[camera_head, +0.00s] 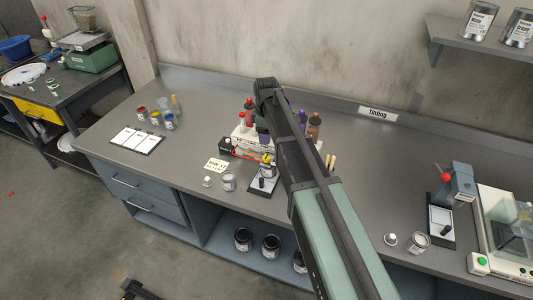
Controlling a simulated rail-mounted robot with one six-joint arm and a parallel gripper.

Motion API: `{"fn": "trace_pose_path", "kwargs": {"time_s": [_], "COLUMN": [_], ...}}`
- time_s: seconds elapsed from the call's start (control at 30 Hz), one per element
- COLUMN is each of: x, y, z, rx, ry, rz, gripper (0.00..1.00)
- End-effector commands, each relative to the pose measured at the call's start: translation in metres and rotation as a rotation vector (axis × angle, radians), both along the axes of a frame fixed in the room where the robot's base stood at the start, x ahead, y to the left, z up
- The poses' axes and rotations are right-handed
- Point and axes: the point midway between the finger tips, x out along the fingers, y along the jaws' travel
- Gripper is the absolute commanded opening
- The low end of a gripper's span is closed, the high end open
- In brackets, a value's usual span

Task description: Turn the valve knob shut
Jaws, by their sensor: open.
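My arm (330,220) reaches up across the middle of the bench, and its dark far end (265,88) is above the back of the bench. I cannot make out the gripper's fingers; the arm seems to hide them. A small stand with a yellow part (268,159) and a black part is just left of my arm, on the bench. At the right is a blue-grey device with a red ball-shaped part (445,177) over a pale tray. I cannot tell which of these parts is the valve knob.
Bottles and boxes (245,138) crowd around my arm. A can (229,181) stands at the bench's front, another can (419,242) at the right beside a balance (505,235). Small jars (155,118) and a white card sheet (137,138) are at the left. A wall shelf (480,50) overhangs the right.

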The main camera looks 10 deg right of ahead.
Motion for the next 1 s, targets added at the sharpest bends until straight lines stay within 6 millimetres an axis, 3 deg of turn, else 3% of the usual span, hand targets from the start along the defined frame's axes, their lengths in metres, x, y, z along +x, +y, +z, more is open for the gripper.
{"fn": "trace_pose_path", "kwargs": {"time_s": [0.27, 0.7, 1.0], "x": [-0.002, -0.003, -0.003], "y": [0.000, 0.000, 0.000], "z": [-0.011, -0.104, -0.108], "rx": [0.000, 0.001, 0.001], "ry": [0.000, 0.001, 0.001], "rz": [0.042, 0.039, 0.039], "gripper": [0.57, 0.57, 0.57]}}
